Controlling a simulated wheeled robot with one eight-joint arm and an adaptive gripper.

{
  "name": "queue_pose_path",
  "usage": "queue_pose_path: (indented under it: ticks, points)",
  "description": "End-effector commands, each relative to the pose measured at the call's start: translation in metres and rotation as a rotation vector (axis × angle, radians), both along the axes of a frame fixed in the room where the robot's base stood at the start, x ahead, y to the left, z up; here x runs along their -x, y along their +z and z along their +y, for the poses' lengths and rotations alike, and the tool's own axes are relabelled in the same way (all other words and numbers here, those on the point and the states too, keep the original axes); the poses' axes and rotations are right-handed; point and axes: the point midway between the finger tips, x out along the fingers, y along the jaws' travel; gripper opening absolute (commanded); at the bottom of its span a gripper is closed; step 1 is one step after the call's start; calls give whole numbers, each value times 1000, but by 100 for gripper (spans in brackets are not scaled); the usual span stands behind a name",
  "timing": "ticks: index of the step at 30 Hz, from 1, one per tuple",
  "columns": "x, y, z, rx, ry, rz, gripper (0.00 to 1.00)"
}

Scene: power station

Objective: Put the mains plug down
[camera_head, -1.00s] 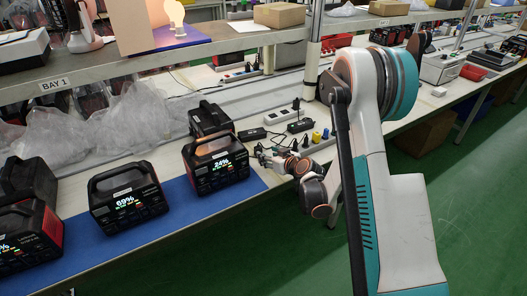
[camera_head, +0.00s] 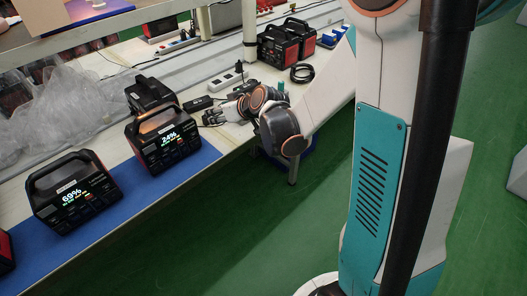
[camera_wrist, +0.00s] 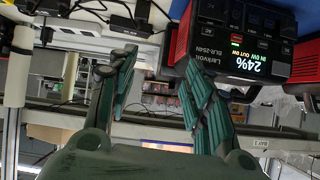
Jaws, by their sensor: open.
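A small dark upright piece, which looks like the mains plug (camera_head: 239,68), stands at the white socket strip (camera_head: 228,80) on the bench. In the wrist view, turned upside down, a dark piece with a lead (camera_wrist: 143,10) shows at the top beside the strip (camera_wrist: 95,38); I cannot tell if it is the same plug. My gripper (camera_head: 209,117) is low over the bench, right of the power station reading 24% (camera_head: 165,140). In the wrist view my gripper (camera_wrist: 160,72) has its two fingers apart, with nothing between them. The station (camera_wrist: 238,45) is close behind the right finger.
A black adapter (camera_head: 198,103) lies between the station and the strip. Another station reading 69% (camera_head: 72,195) stands on the blue mat (camera_head: 190,178). Clear plastic wrap (camera_head: 50,110) lies at the back left. Two red-and-black units (camera_head: 285,42) and a coiled black cable (camera_head: 302,73) are farther along.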

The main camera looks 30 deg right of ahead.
Motion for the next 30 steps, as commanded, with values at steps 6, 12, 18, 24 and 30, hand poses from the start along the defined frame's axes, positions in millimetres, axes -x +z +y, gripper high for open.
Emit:
queue_pose_path:
  ticks: [6, 12, 18, 24, 30]
  points:
    - [52, 41, 11, 11, -28, 88, 46]
    - [105, 68, 15, 26, -69, 164, 46]
    - [164, 83, 14, 46, -122, 234, 46]
    - [224, 89, 9, 71, -187, 294, 46]
    - [270, 88, 1, 92, -246, 335, 46]
